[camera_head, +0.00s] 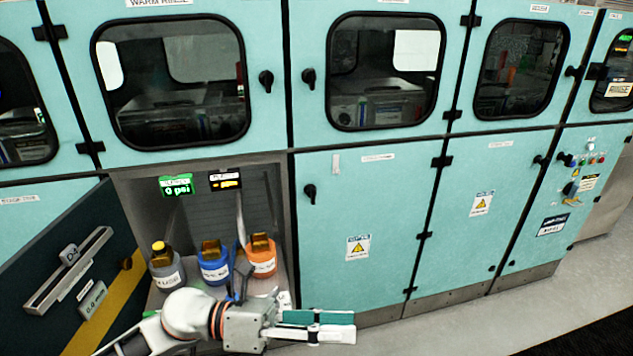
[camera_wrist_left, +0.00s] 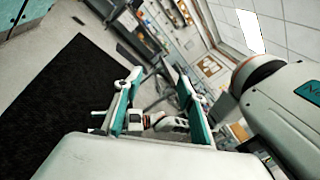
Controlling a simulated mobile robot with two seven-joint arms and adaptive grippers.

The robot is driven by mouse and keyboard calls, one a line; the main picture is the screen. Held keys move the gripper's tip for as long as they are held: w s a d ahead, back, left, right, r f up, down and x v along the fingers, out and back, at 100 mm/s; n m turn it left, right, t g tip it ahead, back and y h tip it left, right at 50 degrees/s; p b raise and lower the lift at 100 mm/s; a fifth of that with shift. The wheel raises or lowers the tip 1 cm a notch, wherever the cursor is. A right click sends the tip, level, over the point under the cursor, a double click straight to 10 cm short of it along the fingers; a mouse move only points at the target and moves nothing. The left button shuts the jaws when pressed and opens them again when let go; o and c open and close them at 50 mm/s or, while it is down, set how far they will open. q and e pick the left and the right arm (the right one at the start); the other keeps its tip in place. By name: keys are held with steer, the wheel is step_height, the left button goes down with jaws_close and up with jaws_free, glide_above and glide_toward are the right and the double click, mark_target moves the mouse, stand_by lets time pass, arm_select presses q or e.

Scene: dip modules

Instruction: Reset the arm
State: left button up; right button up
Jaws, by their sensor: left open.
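My left arm comes in from the lower left in the head view. My left gripper (camera_head: 318,327) is in front of the teal cabinets, at the lower middle, with its fingers pointing right. It is empty. In the left wrist view the two teal-padded fingers of my left gripper (camera_wrist_left: 158,100) stand apart, with nothing between them. My right gripper does not show clearly in either view.
An open compartment holds a grey bottle (camera_head: 167,270), a blue bottle (camera_head: 214,266) and an orange bottle (camera_head: 262,258). My arm partly hides its front. Its dark door (camera_head: 75,270) stands open at left. A black mat (camera_wrist_left: 70,105) lies on the floor.

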arm_select(q)
steer(key=w+a+f+n+t+y, duration=0.4)
steer(key=n+t, duration=0.4)
steer(key=n, duration=0.5)
steer(key=w+a+f+n+t+y, duration=0.1)
steer(key=w+a+f+n+t, duration=0.35)
steer(key=n+t, duration=0.65)
steer(key=s+a+f+n+g+y, duration=0.3)
steer(key=a+f+n+y, duration=0.6)
steer(key=f+n, duration=0.4)
steer(key=s+a+f+n+g+y, duration=0.2)
steer(key=s+a+f+n+g, duration=0.2)
steer(key=s+f, duration=0.6)
step_height(320, 180, down, 2)
steer(key=a+n, duration=0.2)
steer(key=a, duration=0.1)
steer(key=shift+s+f, duration=0.15)
steer(key=shift+s, duration=0.25)
